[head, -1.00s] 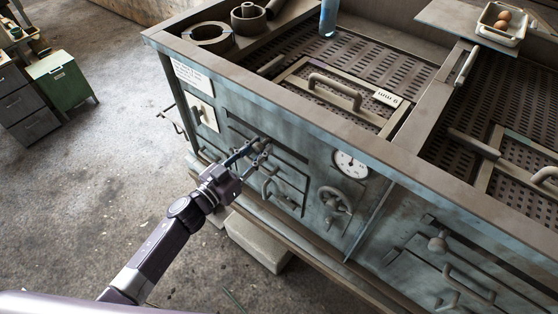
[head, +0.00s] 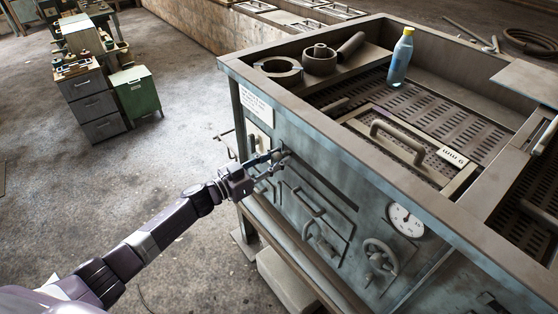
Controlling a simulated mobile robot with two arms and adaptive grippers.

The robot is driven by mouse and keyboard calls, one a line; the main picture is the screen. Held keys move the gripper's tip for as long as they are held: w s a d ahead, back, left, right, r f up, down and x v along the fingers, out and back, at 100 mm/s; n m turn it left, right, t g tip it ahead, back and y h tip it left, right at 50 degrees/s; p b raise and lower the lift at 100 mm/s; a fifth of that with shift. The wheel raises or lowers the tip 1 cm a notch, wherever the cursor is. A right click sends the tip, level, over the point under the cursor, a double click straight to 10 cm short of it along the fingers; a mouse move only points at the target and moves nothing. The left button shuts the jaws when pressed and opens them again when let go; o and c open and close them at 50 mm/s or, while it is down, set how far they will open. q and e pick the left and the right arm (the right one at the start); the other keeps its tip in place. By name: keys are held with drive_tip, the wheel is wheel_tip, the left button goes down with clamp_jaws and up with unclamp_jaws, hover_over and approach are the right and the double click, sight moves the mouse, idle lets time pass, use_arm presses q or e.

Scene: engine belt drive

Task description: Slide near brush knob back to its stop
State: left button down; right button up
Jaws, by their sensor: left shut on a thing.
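My left gripper (head: 274,158) is at the front panel of the blue-grey machine, shut on a small round knob (head: 283,153). I take this for the near brush knob. The fingers cover part of it. The knob sits at the left part of a dark slanting slot (head: 325,186), and the slot's rest runs empty down to the right. The fingers hide the slot's left end, so I cannot tell whether the knob touches a stop. My right gripper is not in view.
Below the slot is a door with a bar handle (head: 308,203). A gauge (head: 405,220) and a handwheel (head: 381,259) are to the right. A bottle (head: 399,58) and handled panel (head: 440,163) are on top. Floor at left is clear up to the green cabinet (head: 136,92).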

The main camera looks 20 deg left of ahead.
use_arm(q)
drive_tip(key=shift+w+a+r, duration=0.1)
drive_tip(key=shift+w+a, duration=0.05)
drive_tip(key=shift+a, duration=0.15)
drive_tip(key=c, duration=1.6)
unclamp_jaws()
drive_tip(key=v, duration=1.2)
